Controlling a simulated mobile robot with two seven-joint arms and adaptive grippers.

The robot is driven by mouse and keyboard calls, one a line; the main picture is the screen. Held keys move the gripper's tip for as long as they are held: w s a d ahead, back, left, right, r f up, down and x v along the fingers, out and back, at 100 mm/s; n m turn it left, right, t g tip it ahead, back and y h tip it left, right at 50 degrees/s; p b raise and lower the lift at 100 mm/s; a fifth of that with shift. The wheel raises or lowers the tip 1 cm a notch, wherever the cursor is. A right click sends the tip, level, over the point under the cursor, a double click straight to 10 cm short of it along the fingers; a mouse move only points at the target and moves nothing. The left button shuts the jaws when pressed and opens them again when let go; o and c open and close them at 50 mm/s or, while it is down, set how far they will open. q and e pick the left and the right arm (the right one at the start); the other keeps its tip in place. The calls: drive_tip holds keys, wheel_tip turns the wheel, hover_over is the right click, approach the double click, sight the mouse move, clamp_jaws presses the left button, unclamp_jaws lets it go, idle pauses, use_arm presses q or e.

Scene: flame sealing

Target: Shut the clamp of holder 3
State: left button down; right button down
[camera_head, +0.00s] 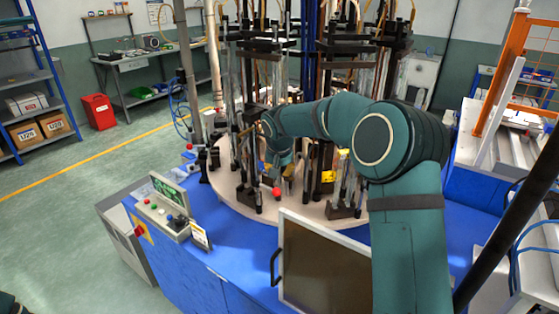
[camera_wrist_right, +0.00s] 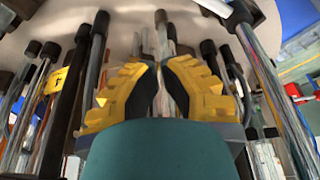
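My right gripper (camera_head: 281,172) is low among the holders at the front of the round table (camera_head: 262,232). In the wrist view its yellow fingers with black pads (camera_wrist_right: 158,66) come almost together at the tips. I see nothing clearly held between them. Metal rods with black ends stand just beyond the fingertips. A holder post with a yellow tag (camera_wrist_right: 56,80) is left of the fingers; the tag's number is too small to read surely. A red knob (camera_head: 276,192) shows just below the gripper in the head view. The clamp of holder 3 cannot be told apart. My left gripper is out of view.
Other holders with rods and yellow tags (camera_head: 328,176) crowd the round table. A blue machine base (camera_head: 235,262) carries a control panel (camera_head: 166,208) at the left and a framed dark panel (camera_head: 322,270) in front. Tall burner posts rise behind. The floor at left is clear.

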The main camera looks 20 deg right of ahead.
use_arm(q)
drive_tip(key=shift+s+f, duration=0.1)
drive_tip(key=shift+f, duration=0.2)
use_arm(e)
drive_tip(key=shift+s+a+f, duration=0.1)
drive_tip(key=shift+s+a, duration=0.2)
drive_tip(key=shift+s, duration=0.3)
drive_tip(key=shift+s+a+f, duration=0.1)
drive_tip(key=shift+s+a, duration=0.15)
drive_tip(key=shift+s, duration=0.35)
drive_tip(key=shift+s+a+f, duration=0.1)
drive_tip(key=shift+s+a, duration=0.2)
drive_tip(key=shift+s, duration=0.3)
use_arm(q)
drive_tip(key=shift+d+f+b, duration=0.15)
drive_tip(key=shift+b, duration=0.25)
use_arm(e)
drive_tip(key=shift+a, duration=0.15)
